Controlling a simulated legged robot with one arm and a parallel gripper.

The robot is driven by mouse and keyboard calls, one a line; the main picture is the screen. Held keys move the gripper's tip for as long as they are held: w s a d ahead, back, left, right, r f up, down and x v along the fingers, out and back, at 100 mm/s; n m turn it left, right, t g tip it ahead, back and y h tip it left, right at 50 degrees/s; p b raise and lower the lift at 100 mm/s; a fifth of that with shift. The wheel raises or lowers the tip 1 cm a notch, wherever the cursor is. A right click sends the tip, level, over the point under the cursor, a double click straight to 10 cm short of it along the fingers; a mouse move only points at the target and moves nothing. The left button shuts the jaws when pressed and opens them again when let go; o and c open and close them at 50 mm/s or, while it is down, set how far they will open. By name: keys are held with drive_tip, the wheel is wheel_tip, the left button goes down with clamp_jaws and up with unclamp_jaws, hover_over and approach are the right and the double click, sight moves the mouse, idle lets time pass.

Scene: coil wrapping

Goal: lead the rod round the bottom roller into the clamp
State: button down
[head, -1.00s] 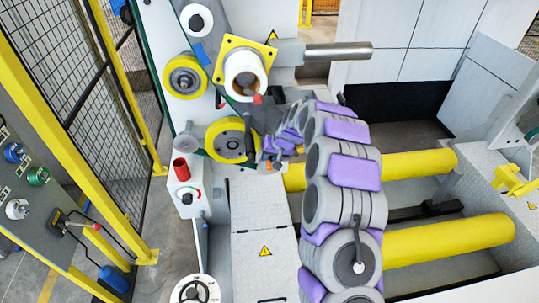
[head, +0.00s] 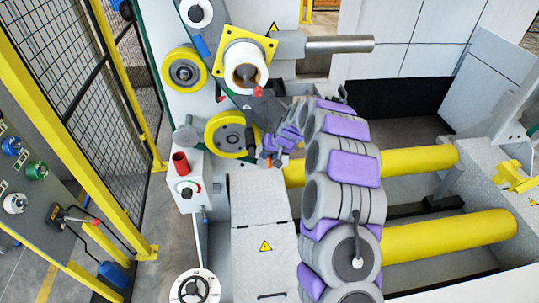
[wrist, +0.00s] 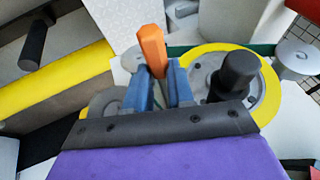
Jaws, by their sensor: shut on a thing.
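My gripper (wrist: 152,85) shows two blue jaws in the wrist view, shut on an orange rod (wrist: 152,45) that sticks up between them. In the head view my gripper (head: 270,155) is small, at the end of my grey and purple arm, just right of the bottom roller. The bottom roller (head: 216,132) is a yellow-rimmed grey wheel; it also shows in the wrist view (wrist: 268,92), to the right of the jaws, with a black cylinder (wrist: 238,70) in front of it. The rod is too small in the head view to tell whether it touches the roller. I cannot make out the clamp.
A white core on a yellow plate (head: 262,46) and another yellow wheel (head: 185,70) are above. A white box with a red button (head: 180,163) stands left of the roller. Yellow horizontal cylinders (head: 440,238) lie right of my arm. A yellow-framed fence is at left.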

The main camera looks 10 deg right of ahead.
drive_tip(key=d+f+b, duration=0.1)
drive_tip(key=d, duration=0.1)
drive_tip(key=d+f+b, duration=0.1)
drive_tip(key=f+b, duration=0.1)
drive_tip(key=shift+d+f, duration=0.2)
drive_tip(key=shift+d, duration=0.15)
idle(0.3)
drive_tip(key=shift+a+r, duration=0.1)
drive_tip(key=shift+a, duration=0.2)
idle(0.5)
